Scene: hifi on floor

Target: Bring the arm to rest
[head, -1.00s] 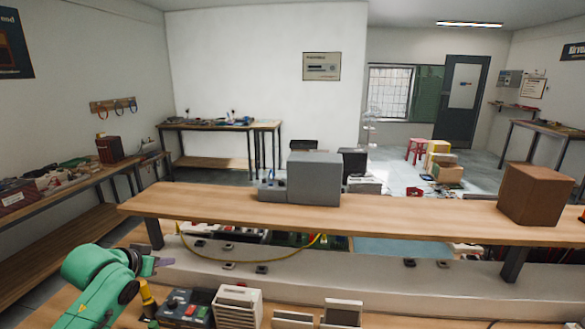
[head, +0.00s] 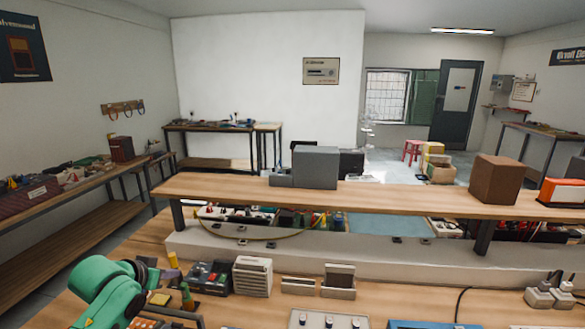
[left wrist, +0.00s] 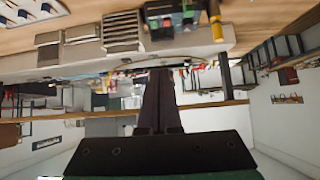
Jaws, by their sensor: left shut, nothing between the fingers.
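My left arm (head: 105,290), green with dark joints, comes in at the lower left of the head view, above the front of the workbench. My left gripper (head: 165,273) is at its end, small and dark, partly hidden by the arm, and points away over the bench. In the left wrist view, which is upside down, the two dark fingers (left wrist: 159,98) lie together with nothing between them. My right arm and gripper are not in view.
A raised wooden shelf (head: 390,197) crosses behind, carrying a grey box (head: 316,167) and a brown box (head: 494,179).

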